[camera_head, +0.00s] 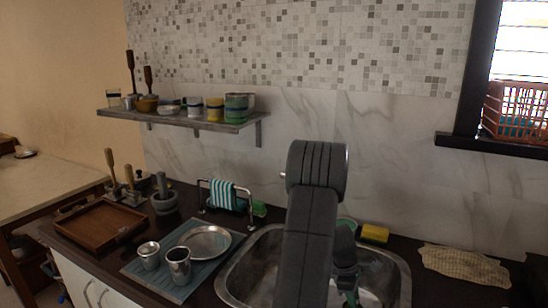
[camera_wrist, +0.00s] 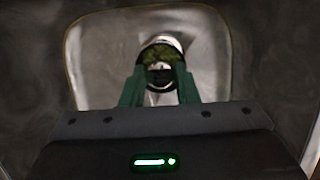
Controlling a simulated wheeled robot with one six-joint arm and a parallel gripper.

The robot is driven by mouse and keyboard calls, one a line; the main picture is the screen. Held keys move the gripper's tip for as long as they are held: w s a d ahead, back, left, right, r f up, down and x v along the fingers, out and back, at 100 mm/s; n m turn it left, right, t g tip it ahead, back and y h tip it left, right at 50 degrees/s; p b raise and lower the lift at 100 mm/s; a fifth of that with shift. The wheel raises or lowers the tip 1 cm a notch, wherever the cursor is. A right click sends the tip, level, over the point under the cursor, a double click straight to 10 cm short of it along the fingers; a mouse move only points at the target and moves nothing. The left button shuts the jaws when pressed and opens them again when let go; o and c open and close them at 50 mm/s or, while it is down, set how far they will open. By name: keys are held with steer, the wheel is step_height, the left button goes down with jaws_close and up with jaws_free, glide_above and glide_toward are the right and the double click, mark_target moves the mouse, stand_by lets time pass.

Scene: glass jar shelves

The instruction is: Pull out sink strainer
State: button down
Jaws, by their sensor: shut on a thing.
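The steel sink (camera_head: 262,262) is set in the dark counter, and my arm hides its middle in the head view. In the wrist view the sink (camera_wrist: 105,80) fills the middle of the picture. The round metal sink strainer (camera_wrist: 160,43) lies between the green fingertips, with a dark greenish inside. My gripper (camera_wrist: 160,73) is shut on the strainer and points down into the basin. I cannot tell whether the strainer is seated in the drain or clear of it. In the head view my gripper (camera_head: 348,297) is low in the sink, its tips barely visible.
A blue-grey mat (camera_head: 150,268) with metal cups and a plate (camera_head: 206,242) lies left of the sink. A yellow sponge (camera_head: 375,233) sits behind the sink, and a beige cloth (camera_head: 463,266) lies to the right. A towel rack (camera_head: 222,196) stands behind the plate.

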steer(key=shift+r+p, duration=2.35)
steer(key=shift+r, duration=1.15)
